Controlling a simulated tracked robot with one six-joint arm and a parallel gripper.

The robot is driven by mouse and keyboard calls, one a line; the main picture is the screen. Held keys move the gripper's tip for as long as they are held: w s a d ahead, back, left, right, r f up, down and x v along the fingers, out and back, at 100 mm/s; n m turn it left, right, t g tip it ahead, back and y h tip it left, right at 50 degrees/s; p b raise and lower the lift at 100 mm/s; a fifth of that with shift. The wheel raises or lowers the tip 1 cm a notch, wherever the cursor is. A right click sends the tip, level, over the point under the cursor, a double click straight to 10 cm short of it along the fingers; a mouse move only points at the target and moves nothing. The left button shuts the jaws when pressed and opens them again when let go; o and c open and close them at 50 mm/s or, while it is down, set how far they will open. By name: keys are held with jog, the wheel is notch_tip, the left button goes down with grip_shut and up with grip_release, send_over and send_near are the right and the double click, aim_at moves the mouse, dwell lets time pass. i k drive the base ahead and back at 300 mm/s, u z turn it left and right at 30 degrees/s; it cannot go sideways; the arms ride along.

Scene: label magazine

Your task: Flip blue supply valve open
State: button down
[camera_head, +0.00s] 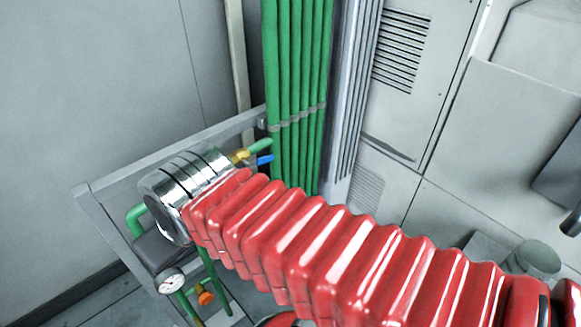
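A small blue lever (264,160), which looks like the blue supply valve's handle, shows at the centre left, just beyond the upper right side of my arm's chrome end. It points to the right, towards the green pipes. Its base is hidden, so I cannot tell whether the valve is open or closed. A yellow fitting (240,156) and a green handle or pipe piece (259,146) sit close beside it. My arm, in a red ribbed sleeve, reaches from the lower right to this spot. My gripper's fingers do not show; the chrome end and sleeve hide that area.
A grey metal frame (170,150) surrounds the valve area. A pressure gauge (170,281) and an orange knob (206,298) sit below left. Several vertical green pipes (295,90) stand behind. Grey cabinets with a louvred vent (402,50) are at the right.

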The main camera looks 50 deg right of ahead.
aim_at(267, 159)
jog(key=z, duration=0.95)
jog(key=k, duration=1.2)
jog(key=u, duration=0.5)
jog(key=i, duration=1)
